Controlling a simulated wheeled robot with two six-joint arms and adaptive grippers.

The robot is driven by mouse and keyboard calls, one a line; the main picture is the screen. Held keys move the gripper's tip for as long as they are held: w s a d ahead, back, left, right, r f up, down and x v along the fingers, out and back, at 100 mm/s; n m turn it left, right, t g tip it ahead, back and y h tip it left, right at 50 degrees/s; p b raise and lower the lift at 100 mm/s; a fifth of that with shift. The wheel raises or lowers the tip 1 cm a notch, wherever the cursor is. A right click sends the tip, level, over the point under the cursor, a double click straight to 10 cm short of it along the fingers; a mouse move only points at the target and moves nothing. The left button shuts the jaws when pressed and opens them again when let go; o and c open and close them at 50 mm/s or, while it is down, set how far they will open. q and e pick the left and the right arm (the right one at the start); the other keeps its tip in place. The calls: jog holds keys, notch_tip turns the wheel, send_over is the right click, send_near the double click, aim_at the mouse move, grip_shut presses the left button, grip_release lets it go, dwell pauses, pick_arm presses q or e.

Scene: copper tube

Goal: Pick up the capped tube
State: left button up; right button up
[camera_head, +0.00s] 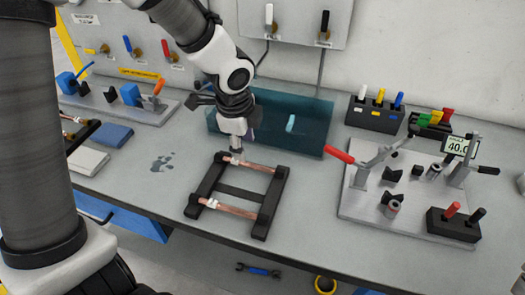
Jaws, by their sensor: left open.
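Two copper tubes lie across a black rack (210,183) on the bench. The back tube (262,168) spans the rack's far end, and the front tube (238,210) spans its near end. The front tube has a pale band or fitting near its left part; I cannot tell clearly which tube is capped. My left gripper (237,152) points down at the back tube, left of its middle, with its fingertips at or just above it. It is open, and its fingers hide part of that tube. My right gripper is not in view.
A grey fixture plate (360,205) with a red-handled clamp (339,155) stands at right.

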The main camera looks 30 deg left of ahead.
aim_at(246, 163)
pick_arm(q)
jog(key=f, duration=0.1)
jog(key=s+f, duration=0.1)
jog(key=f, duration=0.1)
jog(key=shift+a+f+b, duration=0.1)
jog(key=shift+a+b, duration=0.05)
jog(key=shift+b, duration=0.25)
jog(key=f, duration=0.1)
jog(key=w+f, duration=0.1)
jog(key=f, duration=0.1)
jog(key=shift+w+f+b, duration=0.1)
jog(key=shift+w+b, duration=0.2)
jog(key=shift+b, duration=0.1)
jog(key=shift+w+f, duration=0.25)
jog(key=shift+f, duration=0.05)
jog(key=shift+s+r, duration=0.15)
jog(key=shift+s, duration=0.05)
jog(key=shift+s+r, duration=0.1)
jog(key=shift+s, duration=0.05)
jog(key=c, duration=0.5)
grip_shut()
